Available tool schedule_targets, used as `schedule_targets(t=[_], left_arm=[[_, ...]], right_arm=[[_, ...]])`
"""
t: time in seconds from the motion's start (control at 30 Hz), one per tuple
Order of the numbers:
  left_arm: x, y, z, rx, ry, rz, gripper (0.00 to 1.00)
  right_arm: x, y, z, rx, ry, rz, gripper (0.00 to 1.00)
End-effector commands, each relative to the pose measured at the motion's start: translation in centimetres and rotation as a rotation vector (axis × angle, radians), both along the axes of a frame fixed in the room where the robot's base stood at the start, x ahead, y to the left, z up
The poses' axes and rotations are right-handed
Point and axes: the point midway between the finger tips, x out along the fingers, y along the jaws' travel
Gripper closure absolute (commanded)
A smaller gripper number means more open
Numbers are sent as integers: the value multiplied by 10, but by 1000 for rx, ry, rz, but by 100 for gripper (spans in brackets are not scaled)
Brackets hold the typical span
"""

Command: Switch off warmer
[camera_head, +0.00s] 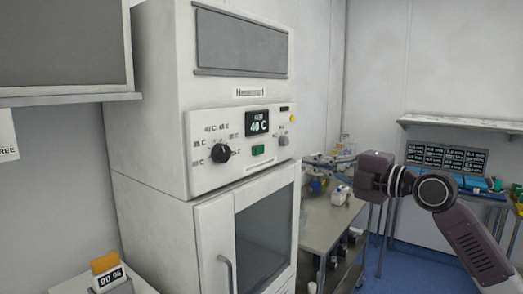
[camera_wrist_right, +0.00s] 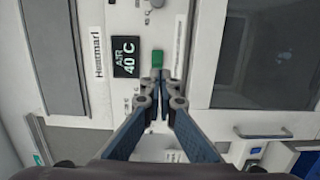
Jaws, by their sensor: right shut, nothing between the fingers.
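The warmer (camera_head: 150,110) is a tall white cabinet at left centre in the head view. Its panel has a lit display (camera_head: 258,123) reading 40 C, a black dial (camera_head: 221,153), a silver knob (camera_head: 283,140) and a green switch (camera_head: 258,150). In the wrist view, the picture is turned sideways and shows the display (camera_wrist_right: 126,57) and the green switch (camera_wrist_right: 157,59). My right gripper (camera_wrist_right: 160,76) is shut and empty, its fingertips pointing at the panel and overlapping the switch's edge in this view. Contact cannot be told. My left gripper is not in view.
Below the panel is the warmer's glass door with a handle (camera_head: 227,270). A metal table (camera_head: 325,222) with small items stands right of the warmer. A wall shelf (camera_head: 465,124) is at the back right. An orange-and-white block reading 90 % (camera_head: 107,274) is at bottom left.

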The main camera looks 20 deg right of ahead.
Motion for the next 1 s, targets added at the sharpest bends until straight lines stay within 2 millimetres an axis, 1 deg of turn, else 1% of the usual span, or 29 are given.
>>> schedule_targets(t=[0.33, 0.47, 0.57, 0.9, 1.0], left_arm=[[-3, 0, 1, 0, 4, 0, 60], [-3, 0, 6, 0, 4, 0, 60], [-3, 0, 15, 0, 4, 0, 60], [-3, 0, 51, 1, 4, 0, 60], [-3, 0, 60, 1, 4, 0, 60]], right_arm=[[-1, 1, 2, -4, -3, 3, 100], [6, 6, 4, -2, -3, 4, 100], [18, 13, 6, 0, -4, 5, 100], [81, 51, 7, 1, -2, 5, 100], [96, 59, 7, 0, -2, 4, 100]])
